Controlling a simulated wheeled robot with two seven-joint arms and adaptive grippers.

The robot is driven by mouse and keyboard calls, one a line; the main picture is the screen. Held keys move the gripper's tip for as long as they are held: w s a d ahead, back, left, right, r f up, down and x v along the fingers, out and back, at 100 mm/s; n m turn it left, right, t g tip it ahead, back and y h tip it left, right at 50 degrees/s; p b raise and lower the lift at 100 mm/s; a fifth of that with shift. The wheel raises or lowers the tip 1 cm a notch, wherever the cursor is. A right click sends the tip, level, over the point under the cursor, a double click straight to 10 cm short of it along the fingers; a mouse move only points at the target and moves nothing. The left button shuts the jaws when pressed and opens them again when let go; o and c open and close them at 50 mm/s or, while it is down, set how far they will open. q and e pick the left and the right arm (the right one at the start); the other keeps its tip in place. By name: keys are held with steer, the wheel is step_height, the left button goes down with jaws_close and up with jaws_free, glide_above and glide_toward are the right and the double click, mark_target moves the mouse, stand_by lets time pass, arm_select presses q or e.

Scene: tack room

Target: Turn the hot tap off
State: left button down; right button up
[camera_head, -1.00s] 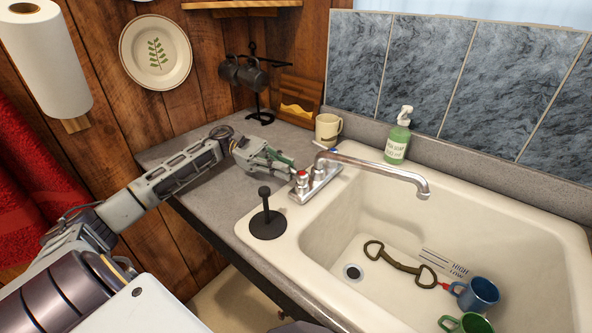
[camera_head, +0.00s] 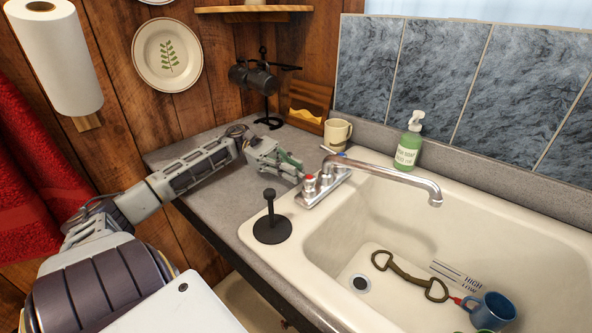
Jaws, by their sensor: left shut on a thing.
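The hot tap (camera_head: 310,184) is the red-marked handle at the near left end of the chrome faucet (camera_head: 385,172). The faucet's other handle (camera_head: 328,165) stands just behind it. The spout reaches out over the sink, and I see no water stream under it. My left gripper (camera_head: 298,174) comes in from the left over the counter, its fingers at the hot tap and shut on it. The far side of the grip is hidden. My right gripper is not in view.
A black stand with an upright post (camera_head: 271,228) is near the front of the sink's left rim. A cream mug (camera_head: 338,134) and green soap bottle (camera_head: 408,150) stand behind the faucet. The sink (camera_head: 550,260) holds a blue mug (camera_head: 490,310) and a brown double-looped object (camera_head: 410,278).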

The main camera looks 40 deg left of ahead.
arm_select(q)
steer(key=shift+r, duration=0.2)
steer(key=c, duration=1.5)
jaws_free()
steer(key=shift+f, duration=0.15)
steer(key=shift+w+a, duration=0.15)
steer(key=shift+a, duration=2.9)
steer(key=shift+w+a, duration=0.15)
steer(key=shift+a, duration=2.85)
